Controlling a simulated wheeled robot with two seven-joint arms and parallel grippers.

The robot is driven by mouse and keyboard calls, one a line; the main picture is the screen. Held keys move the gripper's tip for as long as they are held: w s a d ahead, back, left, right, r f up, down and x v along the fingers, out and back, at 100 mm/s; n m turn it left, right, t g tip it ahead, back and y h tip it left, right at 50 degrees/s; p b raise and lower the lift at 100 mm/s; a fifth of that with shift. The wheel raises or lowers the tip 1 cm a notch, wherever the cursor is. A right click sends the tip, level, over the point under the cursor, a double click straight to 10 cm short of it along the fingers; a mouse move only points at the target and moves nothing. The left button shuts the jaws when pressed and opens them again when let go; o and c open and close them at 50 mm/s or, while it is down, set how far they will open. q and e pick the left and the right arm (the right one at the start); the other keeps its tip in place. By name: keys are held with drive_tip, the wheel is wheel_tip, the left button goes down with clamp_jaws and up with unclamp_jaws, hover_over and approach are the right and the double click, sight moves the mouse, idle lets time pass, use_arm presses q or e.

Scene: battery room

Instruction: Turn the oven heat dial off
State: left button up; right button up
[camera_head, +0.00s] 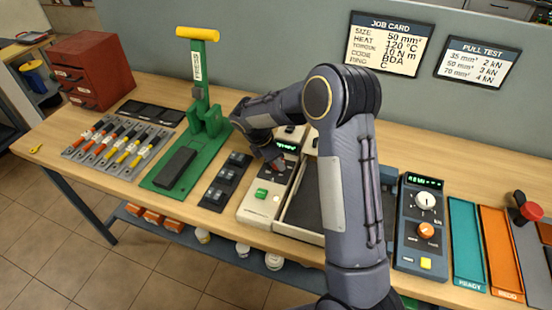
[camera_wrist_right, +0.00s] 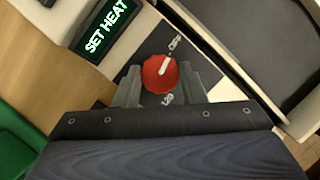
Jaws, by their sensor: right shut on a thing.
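The oven heat dial is a round red knob (camera_wrist_right: 152,80) with a white pointer line, on a dark panel in the right wrist view. The line points up and right, toward a small white label too blurred to read; another label sits below the knob. My right gripper (camera_wrist_right: 160,76) has one finger on each side of the knob and is shut on it. The display (camera_wrist_right: 107,29) reads SET HEAT in green. In the head view the light-coloured oven (camera_head: 256,212) has a green button, and my right gripper (camera_head: 273,156) mostly hides the dial. My left gripper is out of view.
The green press (camera_head: 166,192) with a yellow handle stands left of the oven, beside a dark switch strip (camera_head: 218,190). A grey tester (camera_head: 408,255) with dials is right of my arm. Teal (camera_head: 466,240) and orange (camera_head: 502,258) trays lie farther right.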

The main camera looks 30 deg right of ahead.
sight(267, 171)
drive_tip(key=o, duration=1)
drive_tip(key=v, duration=0.8)
drive_tip(key=shift+b, duration=0.45)
